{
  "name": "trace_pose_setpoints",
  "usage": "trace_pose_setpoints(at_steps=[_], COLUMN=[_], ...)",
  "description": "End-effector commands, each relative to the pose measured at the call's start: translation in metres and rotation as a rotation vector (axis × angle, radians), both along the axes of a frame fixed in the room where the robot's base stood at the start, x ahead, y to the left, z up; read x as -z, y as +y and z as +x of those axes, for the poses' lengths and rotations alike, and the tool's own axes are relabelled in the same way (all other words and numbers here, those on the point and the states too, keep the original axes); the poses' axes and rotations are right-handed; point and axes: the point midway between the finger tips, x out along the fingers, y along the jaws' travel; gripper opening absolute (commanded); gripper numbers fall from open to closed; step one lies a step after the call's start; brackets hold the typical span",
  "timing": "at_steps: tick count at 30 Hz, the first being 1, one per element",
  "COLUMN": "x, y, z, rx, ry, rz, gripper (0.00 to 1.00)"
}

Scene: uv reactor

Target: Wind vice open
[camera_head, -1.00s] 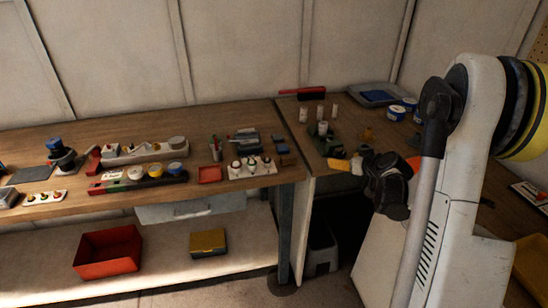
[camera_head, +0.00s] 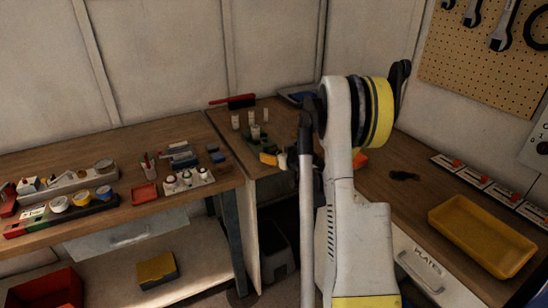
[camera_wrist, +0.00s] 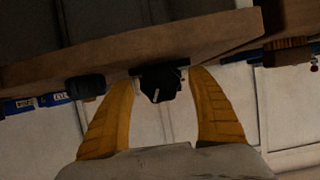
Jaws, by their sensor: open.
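My gripper (camera_head: 275,160) shows in the head view as yellow fingers by the corner bench, partly hidden behind my arm. In the wrist view my gripper (camera_wrist: 163,100) is open, its two yellow fingers apart and holding nothing. A dark, blocky object (camera_wrist: 160,82) at a wooden board's edge shows between the fingertips; I cannot tell whether it touches them or is part of a vice. A grey-blue device (camera_head: 180,155) near the left bench's right end may be the vice. A small green device (camera_head: 255,134) stands on the corner bench; which one is the vice is unclear.
White cylinders (camera_head: 236,122) stand near the green device. A red tray (camera_head: 145,193) and a white block with knobs (camera_head: 188,181) lie on the left bench. A yellow tray (camera_head: 484,236) sits on the right bench. Bare wood surrounds a dark object (camera_head: 404,175).

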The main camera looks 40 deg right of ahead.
Motion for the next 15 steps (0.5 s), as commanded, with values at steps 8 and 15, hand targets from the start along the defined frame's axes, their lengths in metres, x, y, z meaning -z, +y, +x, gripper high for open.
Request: trace_pose_setpoints(at_steps=[8,15], x=[0.0009,0.0009], y=[-0.0005,-0.0006], z=[0.0035,0.0033], rx=[0.000,0.000], ry=[0.000,0.000], rz=[0.000,0.000], gripper=[0.68,0.14])
